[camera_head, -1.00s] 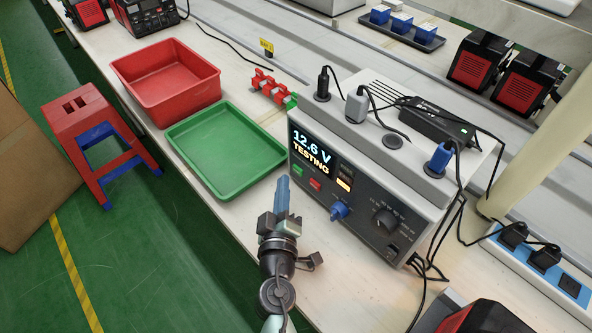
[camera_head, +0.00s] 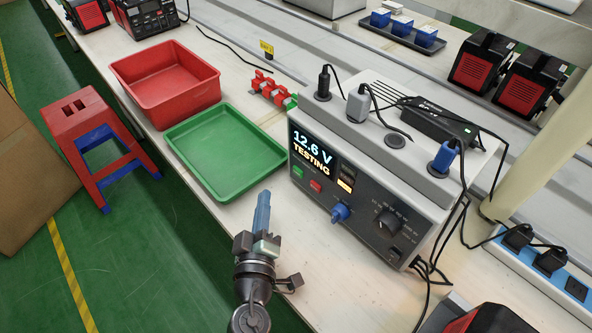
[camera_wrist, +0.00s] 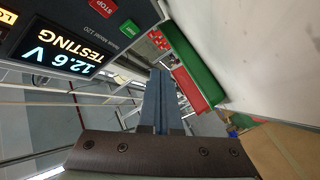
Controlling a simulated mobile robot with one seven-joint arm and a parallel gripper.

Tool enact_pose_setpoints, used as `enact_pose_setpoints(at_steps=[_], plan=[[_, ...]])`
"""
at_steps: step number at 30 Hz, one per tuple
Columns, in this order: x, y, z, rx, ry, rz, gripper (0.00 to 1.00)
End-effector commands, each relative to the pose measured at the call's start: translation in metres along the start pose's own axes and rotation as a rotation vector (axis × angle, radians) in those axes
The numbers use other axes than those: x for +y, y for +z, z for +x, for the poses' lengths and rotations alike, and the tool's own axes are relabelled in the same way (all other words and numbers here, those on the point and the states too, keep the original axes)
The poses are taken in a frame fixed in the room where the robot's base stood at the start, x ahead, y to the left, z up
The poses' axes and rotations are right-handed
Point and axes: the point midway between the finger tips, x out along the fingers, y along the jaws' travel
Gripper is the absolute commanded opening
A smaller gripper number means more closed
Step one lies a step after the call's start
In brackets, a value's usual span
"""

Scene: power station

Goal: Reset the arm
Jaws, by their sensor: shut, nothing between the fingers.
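My gripper (camera_head: 262,208) has blue fingers that are shut together with nothing between them. In the head view it is over the table's near edge, left of the grey tester box and in front of the green tray. It touches neither of them. In the wrist view the shut fingers (camera_wrist: 160,98) point away from the camera. My arm runs down to the bottom edge of the head view.
The tester (camera_head: 360,185) reads "12.6 V TESTING", with cables on top. A green tray (camera_head: 225,150) and a red bin (camera_head: 165,80) are on the table. A red and blue stool (camera_head: 95,140) stands on the green floor. A power strip (camera_head: 540,262) is at right.

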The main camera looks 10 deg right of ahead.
Motion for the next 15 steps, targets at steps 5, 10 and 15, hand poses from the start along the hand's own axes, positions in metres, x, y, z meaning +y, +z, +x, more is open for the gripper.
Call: enact_pose_setpoints(at_steps=[5,10,15], plan=[[0.000,0.000,0.000,0.000,0.000,0.000,0.00],[0.010,-0.007,0.004,0.008,0.018,0.019,0.00],[0.076,-0.051,0.022,0.060,0.121,0.157,0.00]])
